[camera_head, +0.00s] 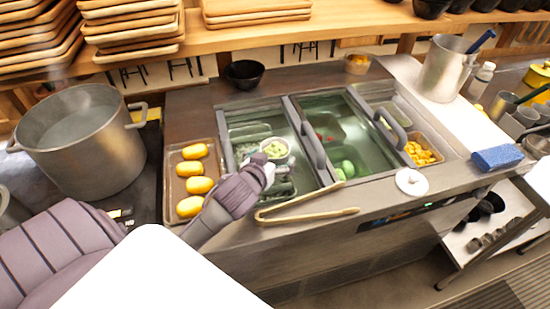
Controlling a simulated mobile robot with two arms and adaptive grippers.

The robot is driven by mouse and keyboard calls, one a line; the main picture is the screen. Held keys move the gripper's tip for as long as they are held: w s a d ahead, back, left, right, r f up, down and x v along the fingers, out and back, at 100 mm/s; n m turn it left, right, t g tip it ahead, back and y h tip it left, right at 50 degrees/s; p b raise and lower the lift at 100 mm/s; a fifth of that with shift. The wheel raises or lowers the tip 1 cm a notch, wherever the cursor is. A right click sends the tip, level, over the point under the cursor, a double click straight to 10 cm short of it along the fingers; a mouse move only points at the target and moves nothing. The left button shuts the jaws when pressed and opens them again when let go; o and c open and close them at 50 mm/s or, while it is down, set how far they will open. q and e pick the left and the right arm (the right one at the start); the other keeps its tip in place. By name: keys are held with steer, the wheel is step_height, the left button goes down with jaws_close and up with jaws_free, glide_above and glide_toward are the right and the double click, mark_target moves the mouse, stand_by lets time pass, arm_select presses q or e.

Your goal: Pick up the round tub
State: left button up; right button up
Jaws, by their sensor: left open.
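A small round tub (275,149) with a pale rim and green contents is at the left compartment of the counter's cold well. My left gripper (268,166) is right by the near side of the tub and overlaps it in the picture. The gripper is open; whether its fingers touch the tub cannot be told. The near wall of the tub is partly hidden by the gripper. My right gripper is not in view.
Wooden tongs (305,215) and a white round lid (411,182) lie on the counter's front edge. A tray (172,168) of yellow pieces is at the left, beside a large steaming pot (95,150). A black bowl (245,74) stands behind. Glass covers (370,150) close part of the well.

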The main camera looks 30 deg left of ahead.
arm_select(q)
steer(key=shift+x, duration=1.2)
steer(key=shift+s, duration=0.15)
steer(key=c, duration=1.1)
steer(key=shift+c, duration=0.5)
steer(key=shift+r, duration=0.15)
